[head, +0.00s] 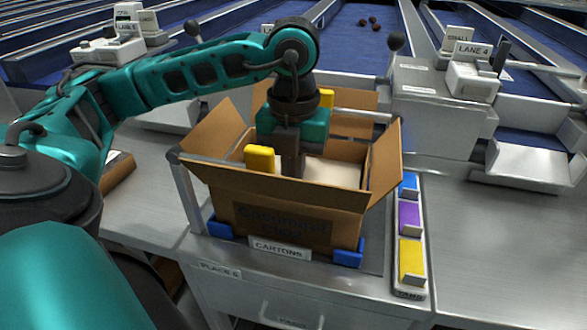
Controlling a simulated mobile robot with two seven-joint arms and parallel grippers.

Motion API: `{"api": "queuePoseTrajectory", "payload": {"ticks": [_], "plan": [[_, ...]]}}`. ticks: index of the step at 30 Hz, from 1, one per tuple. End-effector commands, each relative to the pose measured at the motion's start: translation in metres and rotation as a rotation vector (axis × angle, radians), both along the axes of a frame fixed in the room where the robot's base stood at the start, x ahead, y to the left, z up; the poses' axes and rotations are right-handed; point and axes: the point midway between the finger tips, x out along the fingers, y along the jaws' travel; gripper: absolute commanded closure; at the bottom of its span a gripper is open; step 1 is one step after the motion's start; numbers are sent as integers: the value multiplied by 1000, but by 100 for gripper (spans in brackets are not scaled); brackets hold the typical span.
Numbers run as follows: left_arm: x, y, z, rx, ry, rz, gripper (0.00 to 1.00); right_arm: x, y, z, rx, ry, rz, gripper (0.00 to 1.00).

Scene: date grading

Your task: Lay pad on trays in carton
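An open brown carton (270,213) stands upright in the middle with its flaps spread outward. A flat cream pad (333,173) shows inside it, right of my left gripper. My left gripper (291,172) reaches straight down into the carton, its dark fingers at the left edge of the pad. Whether the fingers grip the pad or only touch it is unclear, since the gripper body and carton wall hide the contact. Any trays below the pad are hidden. My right gripper is not in view.
Blue holders flank the carton's base beside the CARTONS label (280,248). A rack (411,293) right of it holds blue, purple and yellow pieces. The right counter (490,250) is clear.

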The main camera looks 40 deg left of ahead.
Motion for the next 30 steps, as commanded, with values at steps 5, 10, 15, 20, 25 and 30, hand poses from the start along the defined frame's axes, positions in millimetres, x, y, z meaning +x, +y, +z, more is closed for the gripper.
{"api": "queuePoseTrajectory", "payload": {"ticks": [5, 10, 15, 20, 25, 30], "plan": [[0, 0, -3, 0, 0, 0, 100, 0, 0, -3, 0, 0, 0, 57], [0, 0, -6, 0, 0, 0, 100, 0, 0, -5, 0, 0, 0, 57], [0, 0, -9, 0, 0, 0, 100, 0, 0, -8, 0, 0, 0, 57], [0, 0, -11, 0, 0, 0, 100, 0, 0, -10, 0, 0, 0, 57], [0, 0, -12, 0, 0, 0, 100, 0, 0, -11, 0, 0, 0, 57], [0, 0, -12, 0, 0, 0, 100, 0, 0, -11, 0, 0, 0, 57]]}}
